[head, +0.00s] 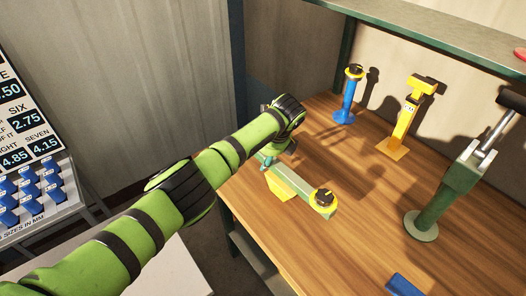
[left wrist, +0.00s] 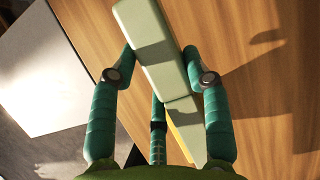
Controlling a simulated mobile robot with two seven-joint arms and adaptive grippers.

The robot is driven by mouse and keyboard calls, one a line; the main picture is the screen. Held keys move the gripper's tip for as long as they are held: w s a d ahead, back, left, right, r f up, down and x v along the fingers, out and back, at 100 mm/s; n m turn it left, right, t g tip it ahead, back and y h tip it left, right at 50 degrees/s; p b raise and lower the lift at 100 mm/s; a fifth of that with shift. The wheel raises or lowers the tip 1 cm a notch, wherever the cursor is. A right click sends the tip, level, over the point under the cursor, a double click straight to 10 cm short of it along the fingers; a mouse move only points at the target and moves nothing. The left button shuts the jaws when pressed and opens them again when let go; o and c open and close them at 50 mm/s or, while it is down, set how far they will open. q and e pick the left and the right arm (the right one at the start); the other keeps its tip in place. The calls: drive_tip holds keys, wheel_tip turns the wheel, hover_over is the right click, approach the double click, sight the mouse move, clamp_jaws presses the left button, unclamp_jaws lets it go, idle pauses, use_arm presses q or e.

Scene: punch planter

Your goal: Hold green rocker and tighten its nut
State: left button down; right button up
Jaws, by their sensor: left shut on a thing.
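The green rocker is a pale green bar (head: 288,182) low over the front left of the wooden bench, with a yellow block (head: 281,191) under it. A dark nut (head: 323,196) with a yellow collar sits at its right end. My left gripper (head: 266,162) is at the rocker's left end. In the left wrist view the fingers of my left gripper (left wrist: 167,62) are shut on the pale green bar (left wrist: 150,45), one on each side. The nut is not visible there. My right gripper is in neither view.
On the bench (head: 345,235) stand a blue post (head: 347,102), a yellow post (head: 402,128) and a green press (head: 445,195) with a lever. A blue block (head: 404,285) lies near the front. A shelf (head: 430,25) overhangs the back. Bare wood lies around the nut end.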

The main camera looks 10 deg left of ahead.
use_arm(q)
drive_tip(key=shift+f, duration=0.25)
idle(0.6)
drive_tip(key=c, duration=1.6)
unclamp_jaws()
drive_tip(key=shift+f, duration=0.1)
clamp_jaws()
